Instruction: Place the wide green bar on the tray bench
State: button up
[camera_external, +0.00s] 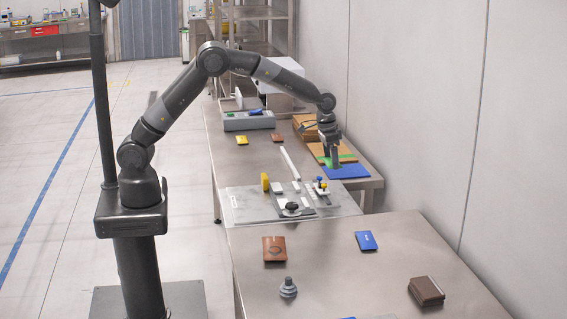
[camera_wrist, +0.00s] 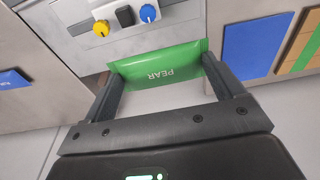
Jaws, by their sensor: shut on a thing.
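The wide green bar (camera_wrist: 160,64), lettered "PEAR", is between the two fingers of my gripper (camera_wrist: 163,80) in the wrist view. My gripper is shut on it, one finger at each end. In the external view my gripper (camera_external: 332,158) points down near the far bench's right side, by a blue mat (camera_external: 348,172). The bar is small and partly hidden there. The far steel bench (camera_external: 225,150) carries wooden trays (camera_external: 305,122); I cannot tell for certain which bench is the tray bench.
A fixture plate (camera_external: 245,205) with yellow and blue knobs lies on the far bench. It shows at the top of the wrist view (camera_wrist: 75,40). A grey box (camera_external: 248,121) stands further back. The near bench (camera_external: 330,275) holds several small items with clear steel between. A wall is on the right.

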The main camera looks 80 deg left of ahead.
jog(key=s+a, duration=0.3)
jog(key=a, duration=1.6)
send_over(225, 142)
jog(key=f, duration=0.7)
jog(key=shift+s+d+f, duration=0.15)
jog(key=shift+s+d, duration=0.05)
jog(key=shift+s, duration=0.05)
jog(key=shift+s+a+f, duration=0.1)
jog(key=shift+f, duration=2)
jog(key=shift+f, duration=0.1)
